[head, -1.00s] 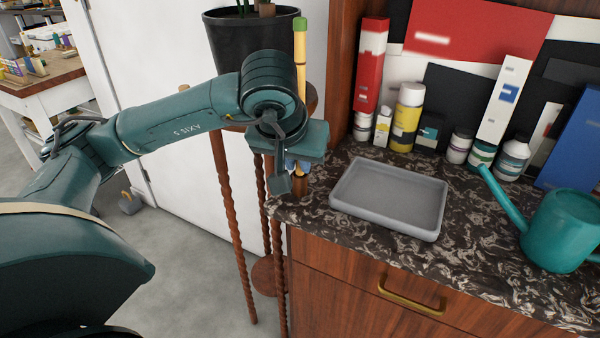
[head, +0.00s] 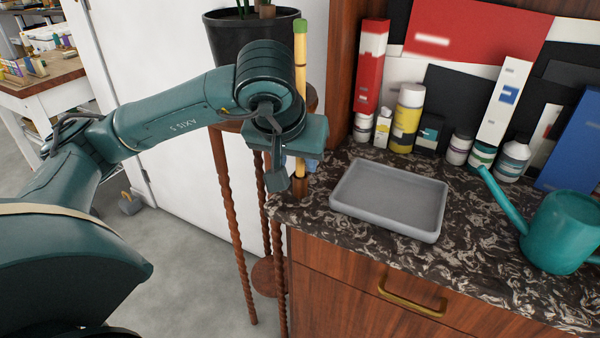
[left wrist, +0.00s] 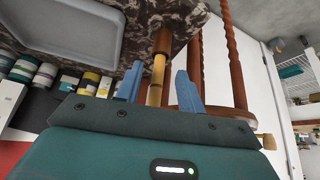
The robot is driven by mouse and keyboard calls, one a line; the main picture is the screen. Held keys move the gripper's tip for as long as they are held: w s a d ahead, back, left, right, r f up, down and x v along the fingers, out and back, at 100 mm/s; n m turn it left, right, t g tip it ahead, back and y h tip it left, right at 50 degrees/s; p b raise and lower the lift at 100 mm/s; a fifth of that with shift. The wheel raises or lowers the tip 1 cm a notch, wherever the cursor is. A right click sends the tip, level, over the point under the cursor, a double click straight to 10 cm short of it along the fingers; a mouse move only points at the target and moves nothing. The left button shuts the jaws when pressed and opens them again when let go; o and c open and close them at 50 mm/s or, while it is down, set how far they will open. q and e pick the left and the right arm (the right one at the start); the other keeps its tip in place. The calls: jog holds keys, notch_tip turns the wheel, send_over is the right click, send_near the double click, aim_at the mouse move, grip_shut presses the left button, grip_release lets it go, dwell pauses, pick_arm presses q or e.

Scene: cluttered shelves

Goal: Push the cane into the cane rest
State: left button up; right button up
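The cane (head: 300,50) is a thin yellow pole with a green top, standing about upright at the counter's left edge. Its lower part (left wrist: 157,75) meets a brown cylinder, which looks like the cane rest (left wrist: 163,41); how deep it sits I cannot tell. The rest also shows below my gripper in the head view (head: 300,187). My left gripper (left wrist: 159,78) is open, its blue fingers on either side of the cane with gaps showing. In the head view its body hides the cane's middle. My right gripper is not in view.
A grey tray (head: 372,225) lies on the dark marbled counter, with a teal watering can (head: 560,232) at right and bottles behind. A plant stand (head: 224,200) with a black pot (head: 240,42) stands close behind my left arm.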

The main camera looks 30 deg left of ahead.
pick_arm(q)
jog(key=p+v, duration=0.2)
jog(key=v, duration=0.9)
jog(key=shift+r+p, duration=0.2)
jog(key=shift+p, duration=0.1)
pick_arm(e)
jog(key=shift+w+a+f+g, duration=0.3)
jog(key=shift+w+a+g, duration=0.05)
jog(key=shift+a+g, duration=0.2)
pick_arm(q)
jog(key=shift+s, duration=0.15)
